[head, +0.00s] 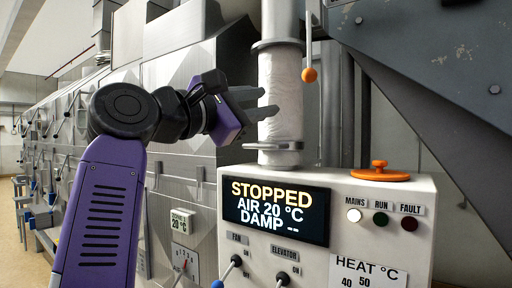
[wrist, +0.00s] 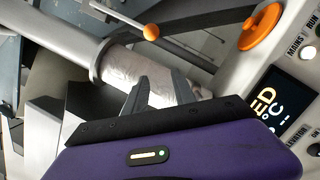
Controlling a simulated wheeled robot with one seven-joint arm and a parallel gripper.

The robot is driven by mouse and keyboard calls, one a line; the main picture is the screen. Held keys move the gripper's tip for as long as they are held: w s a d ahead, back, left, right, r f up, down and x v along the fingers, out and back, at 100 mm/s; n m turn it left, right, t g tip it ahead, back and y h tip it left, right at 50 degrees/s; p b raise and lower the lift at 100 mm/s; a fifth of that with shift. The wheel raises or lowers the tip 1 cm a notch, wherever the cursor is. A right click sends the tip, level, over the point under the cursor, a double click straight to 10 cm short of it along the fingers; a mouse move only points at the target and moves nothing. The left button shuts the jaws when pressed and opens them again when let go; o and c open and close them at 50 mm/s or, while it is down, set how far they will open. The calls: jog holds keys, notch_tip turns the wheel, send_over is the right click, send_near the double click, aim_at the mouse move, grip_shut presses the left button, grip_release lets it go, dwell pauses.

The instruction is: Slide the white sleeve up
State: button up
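A white, crinkled sleeve (head: 287,80) stands upright between an upper collar and a lower ring above the control box. It also shows in the wrist view (wrist: 128,68), running diagonally behind my fingers. A smooth pale tube (head: 284,18) continues above the collar (head: 279,46). My gripper (head: 276,101) is at the sleeve's left side, around its middle height, fingers pointing right. In the wrist view my gripper (wrist: 160,76) has its two fingers apart, with white sleeve visible between them. The fingers are spaced along the sleeve's length and overlap it in view. Whether they touch it I cannot tell.
The lower ring (head: 275,147) sits just above the control box (head: 325,178), whose display (head: 275,212) reads STOPPED. An orange ball on a rod (head: 309,75) hangs right of the sleeve. An orange knob (head: 379,172) tops the box. A dark sloping panel (head: 440,70) fills the upper right.

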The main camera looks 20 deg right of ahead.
jog(key=w+a+f+m+y, duration=0.1)
jog(key=w+m+y, duration=0.1)
jog(key=y, duration=0.1)
jog(key=m+y, duration=0.2)
jog(key=m, duration=0.2)
send_near(257, 146)
jog(key=r+x, duration=0.1)
jog(key=x, duration=0.4)
jog(key=p+x, duration=0.1)
jog(key=x, duration=0.1)
jog(key=p+x, duration=0.1)
jog(key=x, duration=0.1)
jog(key=shift+w+d+f, duration=0.1)
jog(key=shift+f, duration=0.35)
jog(key=shift+w+d+f, duration=0.25)
jog(key=shift+w+d, duration=0.15)
jog(key=shift+d, duration=0.1)
grip_shut()
